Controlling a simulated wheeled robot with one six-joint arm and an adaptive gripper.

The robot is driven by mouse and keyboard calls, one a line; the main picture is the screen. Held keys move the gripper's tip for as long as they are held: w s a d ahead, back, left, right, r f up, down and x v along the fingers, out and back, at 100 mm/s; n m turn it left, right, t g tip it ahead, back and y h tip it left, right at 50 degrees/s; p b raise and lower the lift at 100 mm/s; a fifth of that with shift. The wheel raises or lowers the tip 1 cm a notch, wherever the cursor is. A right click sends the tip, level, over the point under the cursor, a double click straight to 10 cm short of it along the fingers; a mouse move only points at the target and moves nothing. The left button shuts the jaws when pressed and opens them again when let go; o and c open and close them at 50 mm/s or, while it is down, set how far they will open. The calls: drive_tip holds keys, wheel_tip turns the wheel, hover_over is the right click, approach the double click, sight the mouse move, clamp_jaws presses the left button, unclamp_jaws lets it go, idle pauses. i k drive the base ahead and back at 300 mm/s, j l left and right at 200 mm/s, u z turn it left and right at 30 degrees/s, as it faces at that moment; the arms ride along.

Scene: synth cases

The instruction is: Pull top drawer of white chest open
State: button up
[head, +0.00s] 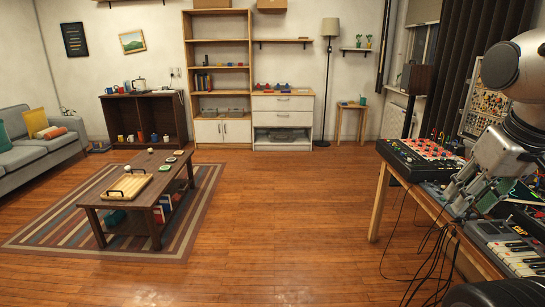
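The white chest (311,117) stands against the back wall, right of a tall bookshelf, well across the room from me. Its top drawer (270,103) looks shut, with a small dark handle at its middle. Another drawer front lies below it, and the lowest part shows a dark gap with something pale in it, too small to tell. My gripper (466,192) is at the right edge, over the cluttered desk and far from the chest. Its fingers blend with the gear behind them, so I cannot tell whether they are open or shut.
A desk (412,187) with electronic gear and hanging cables stands close on the right. A low wooden table (113,193) sits on a striped rug at left. The wooden floor (290,215) between them is clear up to the chest. A floor lamp (329,27) stands right of it.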

sight(284, 103)
drive_tip(key=i, duration=3.65)
drive_tip(key=i+j, duration=0.15)
drive_tip(key=i, duration=3.5)
drive_tip(key=l+z, duration=0.05)
drive_tip(key=l, duration=0.1)
